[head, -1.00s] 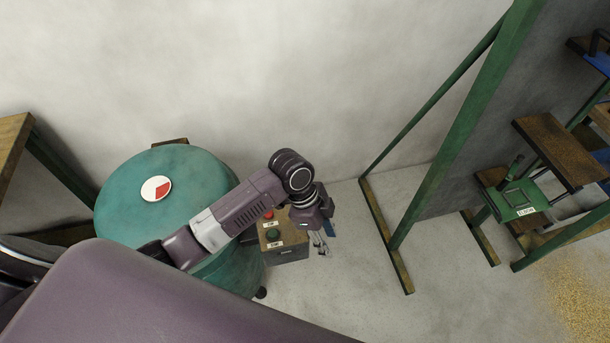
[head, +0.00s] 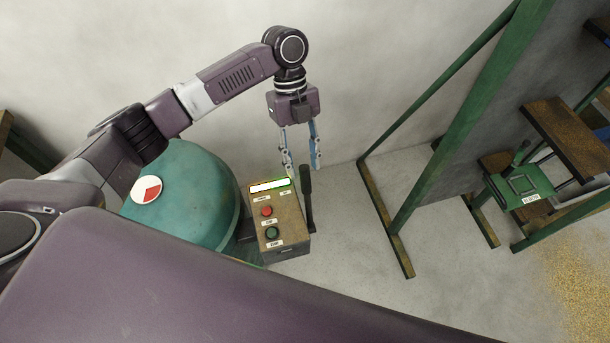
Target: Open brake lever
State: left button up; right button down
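A dark upright lever (head: 306,192) stands at the right side of a brown control box (head: 291,218). I take it to be the brake lever; no label shows on it. The box has a red button, a dark green button and a lit strip at its top. My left gripper (head: 302,168) points down just above and behind the box. My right gripper is out of view.
A green round drum (head: 190,200) with a red and white round mark stands left of the box. A green metal frame (head: 440,130) rises to the right. Bare floor (head: 345,235) lies between them. A small green labelled machine (head: 522,187) stands further right.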

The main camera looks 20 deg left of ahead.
aim_at(308, 196)
pick_arm(q)
jog(key=shift+p+x, duration=0.35)
jog(key=shift+x, duration=2.3)
grip_shut()
